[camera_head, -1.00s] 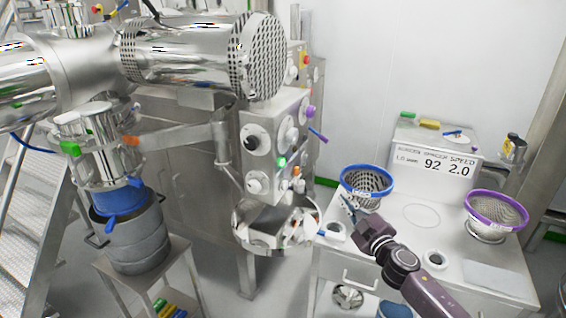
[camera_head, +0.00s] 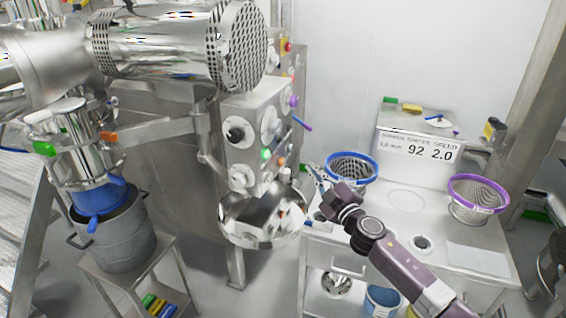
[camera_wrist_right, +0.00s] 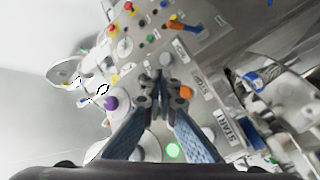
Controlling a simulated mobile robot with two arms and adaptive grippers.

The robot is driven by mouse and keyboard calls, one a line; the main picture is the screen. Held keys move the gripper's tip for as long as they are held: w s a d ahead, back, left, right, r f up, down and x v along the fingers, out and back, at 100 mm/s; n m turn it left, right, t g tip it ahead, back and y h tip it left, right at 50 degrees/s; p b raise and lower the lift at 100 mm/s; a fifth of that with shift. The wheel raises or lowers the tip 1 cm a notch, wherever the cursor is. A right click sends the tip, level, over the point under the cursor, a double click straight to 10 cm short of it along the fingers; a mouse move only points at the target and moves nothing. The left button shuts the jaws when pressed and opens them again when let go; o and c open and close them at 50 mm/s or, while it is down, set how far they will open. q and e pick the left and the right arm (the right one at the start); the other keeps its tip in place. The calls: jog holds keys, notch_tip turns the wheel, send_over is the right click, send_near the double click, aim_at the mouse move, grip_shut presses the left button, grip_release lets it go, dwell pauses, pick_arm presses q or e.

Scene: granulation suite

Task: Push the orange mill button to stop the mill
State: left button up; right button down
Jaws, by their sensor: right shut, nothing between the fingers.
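The orange button (camera_head: 281,161) sits on the lower front of the steel control panel, beside a lit green button (camera_head: 266,154). In the right wrist view the orange button (camera_wrist_right: 186,92) is just right of the fingertips, next to a STOP label, and the green button (camera_wrist_right: 173,150) is below, between the fingers. My right gripper (camera_head: 315,171) is shut and empty, to the right of the panel buttons and in front of the blue-rimmed sieve. Its blue fingers (camera_wrist_right: 162,80) point at the panel; I cannot tell the exact gap. My left gripper is not in view.
A purple knob (camera_wrist_right: 110,103) is left of the fingers. A steel bowl (camera_head: 262,238) hangs below the panel. The blue-rimmed sieve (camera_head: 352,167) and purple-rimmed sieve (camera_head: 478,192) stand on the white bench (camera_head: 400,222). A grey bucket (camera_head: 122,250) stands at left.

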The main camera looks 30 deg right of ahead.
jog(key=shift+w+a, duration=1.95)
jog(key=shift+w, duration=0.25)
jog(key=shift+w+a, duration=0.1)
jog(key=shift+w, duration=0.05)
jog(key=shift+w+a, duration=0.15)
jog(key=shift+w, duration=0.05)
jog(key=shift+w+a, duration=0.35)
dwell(0.6)
jog(key=shift+s+d, duration=0.1)
dwell(0.3)
jog(key=shift+s+d, duration=0.5)
jog(key=shift+s, duration=0.1)
jog(key=shift+s+d, duration=1.65)
jog(key=shift+s, duration=0.25)
